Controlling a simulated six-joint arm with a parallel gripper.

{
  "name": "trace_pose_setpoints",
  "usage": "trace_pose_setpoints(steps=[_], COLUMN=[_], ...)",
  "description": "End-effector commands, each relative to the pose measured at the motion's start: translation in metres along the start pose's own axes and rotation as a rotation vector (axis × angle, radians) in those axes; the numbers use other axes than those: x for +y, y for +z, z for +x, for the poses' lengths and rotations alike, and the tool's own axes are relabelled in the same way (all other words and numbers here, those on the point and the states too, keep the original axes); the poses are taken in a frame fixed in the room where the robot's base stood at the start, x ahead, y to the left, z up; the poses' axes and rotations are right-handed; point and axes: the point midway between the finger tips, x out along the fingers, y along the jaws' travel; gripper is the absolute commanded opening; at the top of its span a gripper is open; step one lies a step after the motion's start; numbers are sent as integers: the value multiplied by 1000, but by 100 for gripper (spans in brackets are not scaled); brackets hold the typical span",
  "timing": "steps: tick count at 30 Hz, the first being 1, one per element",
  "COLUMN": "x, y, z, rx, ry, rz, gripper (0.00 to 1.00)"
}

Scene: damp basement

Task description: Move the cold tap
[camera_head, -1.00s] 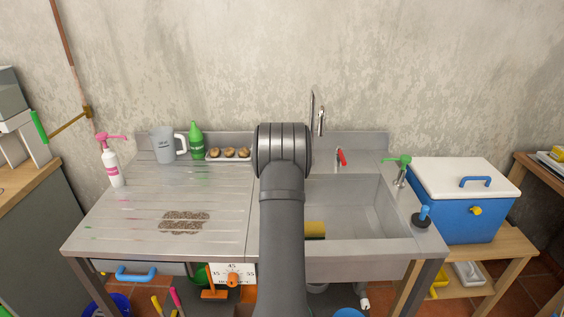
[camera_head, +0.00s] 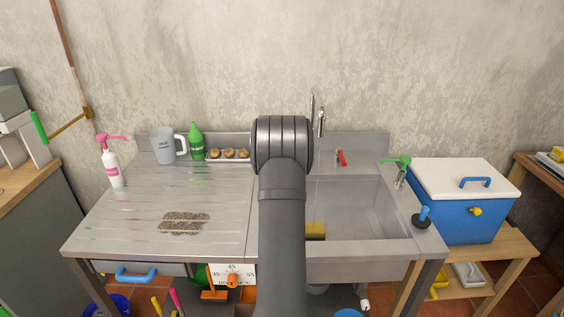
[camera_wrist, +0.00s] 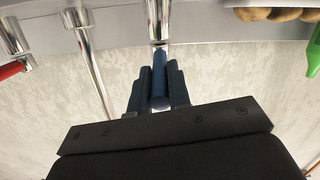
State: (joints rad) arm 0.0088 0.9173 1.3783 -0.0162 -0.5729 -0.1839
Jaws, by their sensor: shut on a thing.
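The cold tap's blue lever (camera_wrist: 160,92) shows in the wrist view, pointing from a chrome post (camera_wrist: 158,22) back toward my palm. My gripper (camera_wrist: 159,68) is shut on this lever, with one dark finger on each side. In the head view my own arm hides the cold tap and my gripper. The red-handled tap (camera_head: 341,158) stands at the sink's back ledge, and its red lever (camera_wrist: 12,69) shows at the left of the wrist view. The chrome spout (camera_head: 321,121) rises between, and also shows in the wrist view (camera_wrist: 92,72).
The sink basin (camera_head: 365,205) holds a yellow sponge (camera_head: 315,230). A tray of brown lumps (camera_head: 229,155), a green bottle (camera_head: 196,140) and a grey jug (camera_head: 163,146) stand left of my arm. A green-topped dispenser (camera_head: 400,170) stands right.

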Motion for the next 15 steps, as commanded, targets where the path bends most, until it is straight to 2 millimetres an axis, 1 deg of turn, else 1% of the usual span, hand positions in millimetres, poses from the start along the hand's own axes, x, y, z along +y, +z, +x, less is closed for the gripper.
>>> trace_pose_setpoints(steps=[6,15], x=[1,1], y=[-5,-4], z=[0,0], rx=[-55,-58], ry=[-11,-12], rz=[0,0], gripper=[0,0])
